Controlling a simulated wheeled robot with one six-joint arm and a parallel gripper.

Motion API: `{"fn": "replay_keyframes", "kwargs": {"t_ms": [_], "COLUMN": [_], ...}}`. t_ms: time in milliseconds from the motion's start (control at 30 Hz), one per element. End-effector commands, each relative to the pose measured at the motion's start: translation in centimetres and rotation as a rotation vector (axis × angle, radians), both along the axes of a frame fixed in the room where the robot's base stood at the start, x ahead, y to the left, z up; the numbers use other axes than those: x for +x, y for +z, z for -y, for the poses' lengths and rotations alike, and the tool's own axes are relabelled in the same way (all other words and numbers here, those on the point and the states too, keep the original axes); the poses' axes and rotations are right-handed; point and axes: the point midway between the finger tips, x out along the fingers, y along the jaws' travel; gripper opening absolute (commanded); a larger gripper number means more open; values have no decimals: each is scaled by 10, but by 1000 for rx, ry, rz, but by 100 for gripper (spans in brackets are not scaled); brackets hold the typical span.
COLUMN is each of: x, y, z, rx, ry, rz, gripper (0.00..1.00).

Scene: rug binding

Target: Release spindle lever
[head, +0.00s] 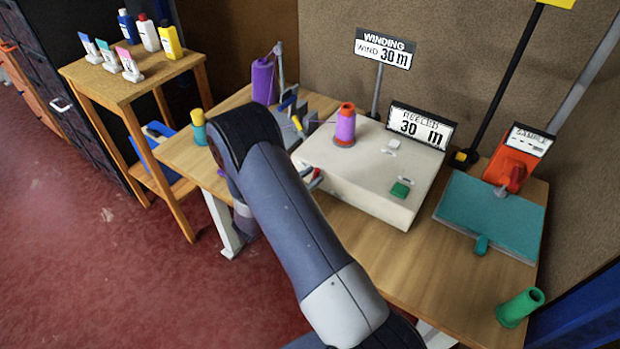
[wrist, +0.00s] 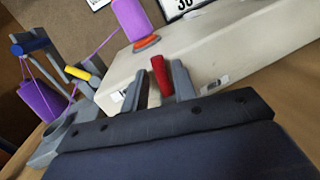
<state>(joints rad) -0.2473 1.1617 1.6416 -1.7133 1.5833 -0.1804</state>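The winding machine is a cream box (head: 352,185) on the wooden table, with a purple cone of thread (head: 345,127) on a red-orange base on top. The cone also shows at the top of the wrist view (wrist: 131,18). A red lever (wrist: 160,76) at the side of the box stands between the two fingers of my gripper (wrist: 160,82) in the wrist view. The fingers are apart, with a gap visible on the lever's left; the right finger is close to it, and contact is unclear. In the head view my arm hides most of the gripper (head: 313,178).
The sign above reads "WIND 30 m"; the box display (head: 421,127) reads "REELED 30 m". A green button (head: 400,189) is on the box. A thread stand with a purple cone (head: 263,80) is behind left. A teal board (head: 490,216) and green tube (head: 519,307) lie right.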

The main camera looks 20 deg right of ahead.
Motion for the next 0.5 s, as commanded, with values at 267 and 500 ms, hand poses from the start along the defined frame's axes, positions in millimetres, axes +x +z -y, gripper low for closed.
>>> {"fn": "replay_keyframes", "kwargs": {"t_ms": [267,500], "x": [0,-4], "y": [0,-2], "z": [0,-13], "rx": [0,1], "ry": [0,4], "rz": [1,1], "gripper": [36,36]}}
